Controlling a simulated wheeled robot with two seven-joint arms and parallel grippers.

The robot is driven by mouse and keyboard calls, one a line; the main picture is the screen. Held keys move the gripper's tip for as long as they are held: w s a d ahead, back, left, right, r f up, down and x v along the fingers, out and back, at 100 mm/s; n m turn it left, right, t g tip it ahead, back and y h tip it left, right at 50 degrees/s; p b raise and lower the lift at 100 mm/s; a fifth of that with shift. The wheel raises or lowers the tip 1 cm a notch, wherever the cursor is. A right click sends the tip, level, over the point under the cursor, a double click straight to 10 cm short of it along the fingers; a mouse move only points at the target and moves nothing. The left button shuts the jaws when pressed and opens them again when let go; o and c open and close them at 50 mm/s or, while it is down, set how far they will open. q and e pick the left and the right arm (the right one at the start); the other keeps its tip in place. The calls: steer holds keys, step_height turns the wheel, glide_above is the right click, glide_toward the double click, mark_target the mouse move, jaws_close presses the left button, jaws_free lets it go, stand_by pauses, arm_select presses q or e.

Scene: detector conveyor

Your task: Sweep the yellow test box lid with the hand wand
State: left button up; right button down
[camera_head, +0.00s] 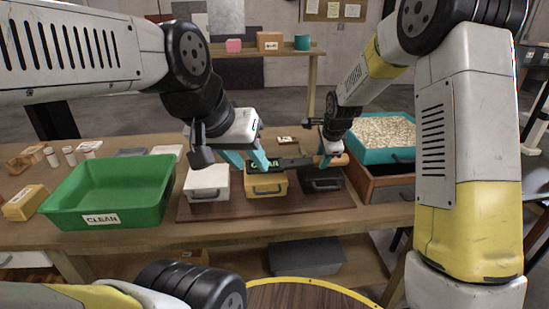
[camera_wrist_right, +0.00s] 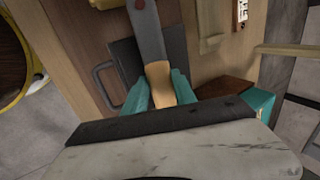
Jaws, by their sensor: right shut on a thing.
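The yellow test box (camera_head: 267,187) stands between a white box (camera_head: 207,183) and a black box (camera_head: 322,184) on a brown board. The hand wand (camera_head: 293,162) is dark with a tan handle, which shows in the right wrist view (camera_wrist_right: 158,80). My right gripper (camera_head: 324,160) is shut on that handle above the black box. The wand's dark head reaches left over the yellow lid; whether it touches the lid I cannot tell. Green lettering shows there. My left gripper (camera_head: 247,160) has its teal fingers spread above the gap between the white and yellow boxes, near the wand's head.
A green tray (camera_head: 70,208) marked CLEAN stands at the left. A teal bin (camera_head: 367,157) of pale pellets sits at the right, above a wooden drawer box (camera_head: 388,188). The board's front strip is clear.

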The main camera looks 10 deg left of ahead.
steer(key=shift+r, duration=0.1)
steer(key=shift+r, duration=2.95)
